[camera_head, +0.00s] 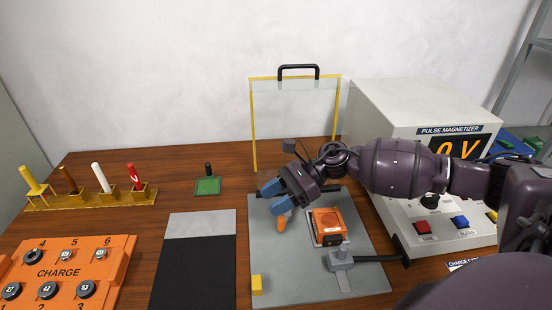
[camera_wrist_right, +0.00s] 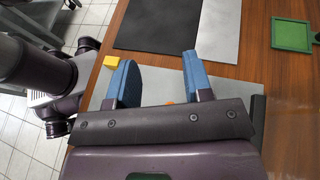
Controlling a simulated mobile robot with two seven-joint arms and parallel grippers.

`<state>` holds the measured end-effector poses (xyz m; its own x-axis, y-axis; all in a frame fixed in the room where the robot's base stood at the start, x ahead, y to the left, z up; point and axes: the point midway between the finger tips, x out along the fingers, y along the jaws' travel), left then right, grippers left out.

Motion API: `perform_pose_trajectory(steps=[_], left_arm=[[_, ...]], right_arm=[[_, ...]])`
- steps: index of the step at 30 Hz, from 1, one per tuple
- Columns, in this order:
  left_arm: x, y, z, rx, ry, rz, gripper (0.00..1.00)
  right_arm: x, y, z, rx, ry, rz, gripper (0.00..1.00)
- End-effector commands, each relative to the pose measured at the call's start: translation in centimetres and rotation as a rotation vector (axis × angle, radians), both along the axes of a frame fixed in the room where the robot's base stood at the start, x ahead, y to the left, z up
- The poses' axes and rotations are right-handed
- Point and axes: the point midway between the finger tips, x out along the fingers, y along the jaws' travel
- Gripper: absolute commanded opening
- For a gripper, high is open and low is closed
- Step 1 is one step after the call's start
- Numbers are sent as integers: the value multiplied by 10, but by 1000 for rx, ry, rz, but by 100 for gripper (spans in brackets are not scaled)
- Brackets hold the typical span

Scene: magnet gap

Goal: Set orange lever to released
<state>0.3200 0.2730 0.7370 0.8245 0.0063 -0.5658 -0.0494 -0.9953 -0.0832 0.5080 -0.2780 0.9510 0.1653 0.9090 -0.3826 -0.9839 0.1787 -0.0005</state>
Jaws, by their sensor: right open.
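The orange lever (camera_head: 281,223) stands on the grey fixture plate (camera_head: 268,262), just below my right gripper in the head view. Its upper end is hidden by the gripper. My right gripper (camera_head: 271,196) is open, with two blue fingers pointing left over the plate. In the right wrist view its fingers (camera_wrist_right: 156,72) are spread apart with nothing held. A small bit of orange (camera_wrist_right: 168,102) shows low between them, mostly hidden by the gripper body. An orange block (camera_head: 328,222) sits in the fixture beside the lever, close to a grey clamp (camera_head: 341,258). My left gripper is not in view.
The white pulse magnetizer (camera_head: 400,110) stands at the right, with a black handle bar (camera_head: 385,258) near it. A clear yellow-framed shield (camera_head: 296,115) stands behind the plate. An orange charge panel (camera_head: 62,272), dark mat (camera_head: 193,275) and coloured-stick rack (camera_head: 95,200) lie left.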

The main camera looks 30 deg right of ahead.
Motion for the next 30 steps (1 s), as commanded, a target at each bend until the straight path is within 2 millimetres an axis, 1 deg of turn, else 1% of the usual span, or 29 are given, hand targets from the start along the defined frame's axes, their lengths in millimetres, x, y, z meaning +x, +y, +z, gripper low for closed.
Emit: perform_pose_trajectory(steps=[1, 6, 12, 15, 18, 21, 30], left_arm=[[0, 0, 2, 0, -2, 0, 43], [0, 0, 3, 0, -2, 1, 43], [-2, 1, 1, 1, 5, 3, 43], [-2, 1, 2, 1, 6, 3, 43], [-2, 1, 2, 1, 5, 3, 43], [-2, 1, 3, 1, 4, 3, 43], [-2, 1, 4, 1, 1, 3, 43]], right_arm=[[0, -1, 13, -2, -6, 0, 46], [0, 0, 47, -2, -5, 1, 46], [0, 0, 83, -1, -4, 2, 46], [0, 0, 96, 0, -3, 1, 46], [0, 0, 105, 0, -1, 0, 46], [0, 0, 110, 0, 0, 0, 46], [0, 0, 112, 0, 0, 0, 46]])
